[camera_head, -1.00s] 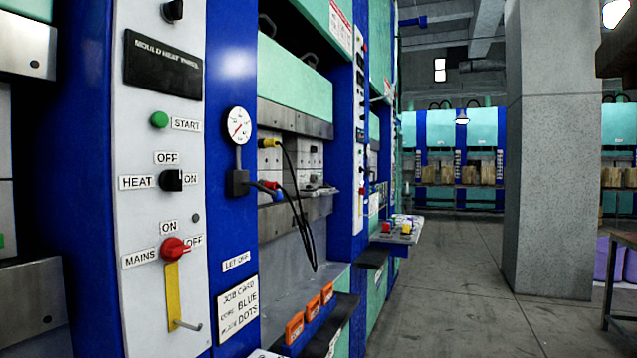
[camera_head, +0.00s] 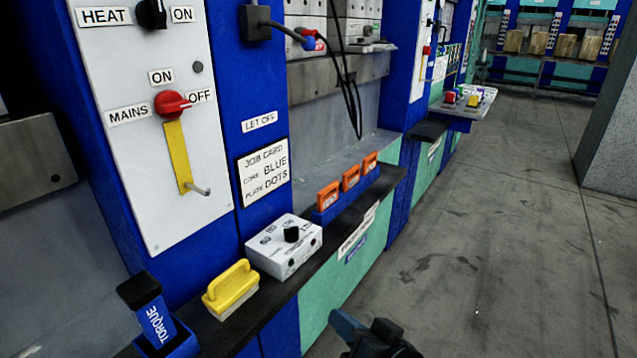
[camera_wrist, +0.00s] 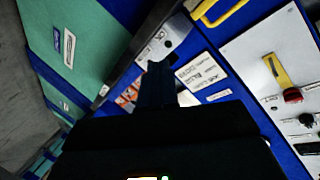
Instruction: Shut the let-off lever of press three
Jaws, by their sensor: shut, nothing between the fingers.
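A LET OFF label (camera_head: 259,122) is on the blue column of the near press, above a job card (camera_head: 264,172). I cannot make out a lever at that label. A yellow bar (camera_head: 178,155) with a metal pin hangs below the red MAINS knob (camera_head: 172,103) on the white panel; the bar (camera_wrist: 277,70) also shows in the wrist view. No press number is readable. My gripper (camera_wrist: 158,78) is shut and empty in the wrist view, in front of the press and apart from the panel. A dark part of my arm shows at the bottom of the head view.
The black ledge holds a yellow-handled brush (camera_head: 231,289), a white box with a black knob (camera_head: 284,245), orange pieces (camera_head: 351,178) in a blue rack and a torque tool (camera_head: 150,310). A shelf (camera_head: 464,108) juts out farther along. The floor (camera_head: 480,240) to the right is clear.

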